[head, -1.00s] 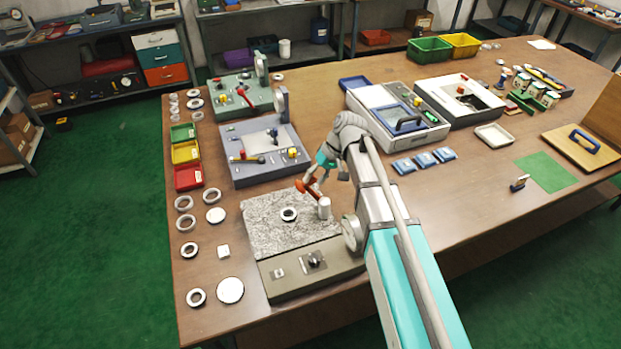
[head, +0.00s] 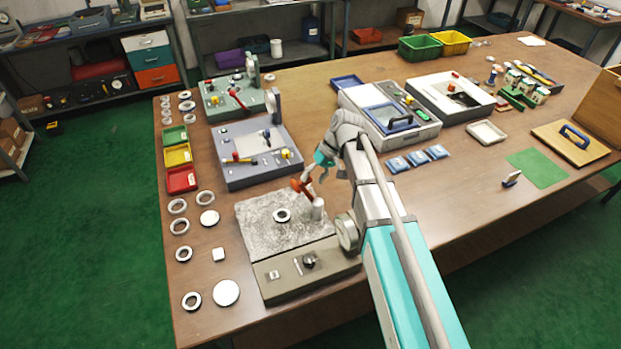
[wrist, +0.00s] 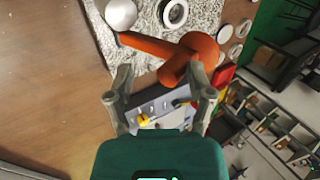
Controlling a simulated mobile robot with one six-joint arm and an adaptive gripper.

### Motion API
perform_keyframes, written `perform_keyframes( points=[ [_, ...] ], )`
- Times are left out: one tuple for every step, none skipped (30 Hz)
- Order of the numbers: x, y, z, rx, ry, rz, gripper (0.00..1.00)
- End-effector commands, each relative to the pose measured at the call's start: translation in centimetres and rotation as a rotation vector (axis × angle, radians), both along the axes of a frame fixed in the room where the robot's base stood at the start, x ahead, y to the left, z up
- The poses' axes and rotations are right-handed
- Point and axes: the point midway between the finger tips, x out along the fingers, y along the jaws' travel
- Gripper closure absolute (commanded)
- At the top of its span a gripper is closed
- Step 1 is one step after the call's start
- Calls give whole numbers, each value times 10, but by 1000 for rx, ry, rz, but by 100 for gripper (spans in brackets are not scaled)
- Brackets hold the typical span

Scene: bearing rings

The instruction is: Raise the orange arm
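The orange arm (head: 303,188) reaches out from a pale upright post (head: 318,208) at the right side of a speckled stone plate. In the wrist view the orange arm (wrist: 150,45) runs from the round white post top to a thick orange end piece. My gripper (wrist: 162,82) is open. Its two fingers are spread on either side of the orange end piece, which shows just beyond the fingertips; I cannot tell whether they touch it. In the head view my gripper (head: 320,172) is small and partly hidden by my own wrist, close above the orange arm.
A dark-rimmed ring (head: 282,215) lies on the stone plate (head: 262,233). The grey base (head: 290,281) carries a black knob (head: 309,261). A grey-blue fixture (head: 240,178) stands behind. Loose rings and discs lie along the table's left edge, below red, yellow and green trays.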

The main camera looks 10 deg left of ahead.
Motion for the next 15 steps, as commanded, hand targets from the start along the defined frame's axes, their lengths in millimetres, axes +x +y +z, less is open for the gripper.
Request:
perform_keyframes(
  points=[
    [2, -3, 2, -1, -1, -1, 36],
    [3, -4, 3, -1, -1, -1, 36],
    [4, -5, 4, -1, -1, -1, 36],
    [5, -6, 5, -1, -1, -1, 36],
    [5, -7, 5, -1, -1, -1, 36],
    [6, -8, 6, -1, -1, -1, 36],
    [7, -9, 7, -1, -1, -1, 36],
    [8, -10, 8, -1, -1, -1, 36],
    [9, -12, 8, -1, -1, -1, 36],
    [10, -13, 9, -1, 0, -2, 36],
    [11, -14, 10, -1, 0, -2, 36],
    [12, -16, 11, -1, 0, -2, 36],
    [12, -17, 11, 0, -1, -3, 36],
    [13, -18, 12, 0, -1, -3, 36],
    [14, -19, 13, 0, -1, -3, 36]
  ],
)
